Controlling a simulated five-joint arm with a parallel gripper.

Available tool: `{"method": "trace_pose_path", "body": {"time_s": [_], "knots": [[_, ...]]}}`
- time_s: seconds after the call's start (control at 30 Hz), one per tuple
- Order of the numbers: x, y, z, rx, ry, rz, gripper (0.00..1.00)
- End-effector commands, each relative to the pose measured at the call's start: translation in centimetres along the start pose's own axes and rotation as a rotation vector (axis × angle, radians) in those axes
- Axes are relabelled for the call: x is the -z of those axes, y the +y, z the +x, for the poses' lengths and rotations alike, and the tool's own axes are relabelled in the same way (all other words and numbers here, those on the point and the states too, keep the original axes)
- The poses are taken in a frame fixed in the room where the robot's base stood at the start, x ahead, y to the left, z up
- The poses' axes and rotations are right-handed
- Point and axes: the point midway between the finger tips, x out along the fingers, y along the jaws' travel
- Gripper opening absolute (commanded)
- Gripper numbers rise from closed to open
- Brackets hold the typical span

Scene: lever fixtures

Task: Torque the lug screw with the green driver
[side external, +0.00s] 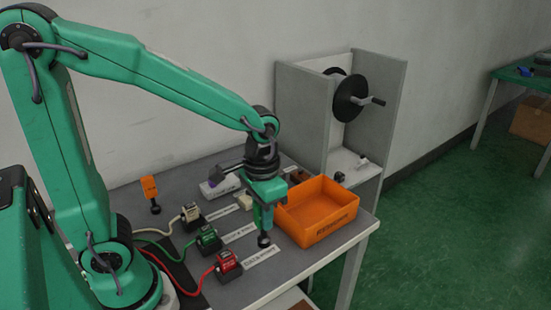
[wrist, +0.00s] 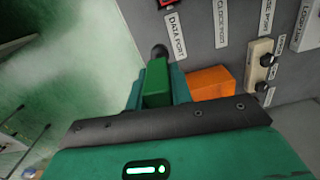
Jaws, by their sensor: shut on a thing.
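My gripper (side external: 264,208) is over the right part of the grey table, just left of the orange bin. It is shut on the green driver (wrist: 157,84), whose green handle sits between the fingers in the wrist view. A dark rounded tip (wrist: 159,52) shows beyond the handle, and a dark end (side external: 264,240) shows below the fingers in the side view. The driver hangs roughly upright there; I cannot tell whether its end touches the table. I cannot make out the lug screw in either view.
An orange bin (side external: 327,234) stands close right of my gripper. Red (side external: 228,268), green (side external: 208,239) and cream (side external: 191,217) plugs with cables lie to the left, beside printed labels. An orange-handled tool (side external: 150,188) stands at the back left. A grey stand with a black reel (side external: 346,98) is behind.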

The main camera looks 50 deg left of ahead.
Motion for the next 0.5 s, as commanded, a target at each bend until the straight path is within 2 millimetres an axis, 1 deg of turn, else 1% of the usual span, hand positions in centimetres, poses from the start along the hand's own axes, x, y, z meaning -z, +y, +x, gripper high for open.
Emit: {"method": "trace_pose_path", "body": {"time_s": [0.03, 0.2, 0.33, 0.5], "knots": [[-0.2, 0.7, -0.5, 0.0, 0.003, 0.004, 0.0], [-0.8, 2.1, -1.4, 0.0, 0.002, 0.002, 0.0], [-1.1, 2.8, -1.8, 0.0, 0.002, 0.001, 0.0], [-1.3, 3.1, -2.1, 0.0, 0.001, -0.001, 0.0]]}}
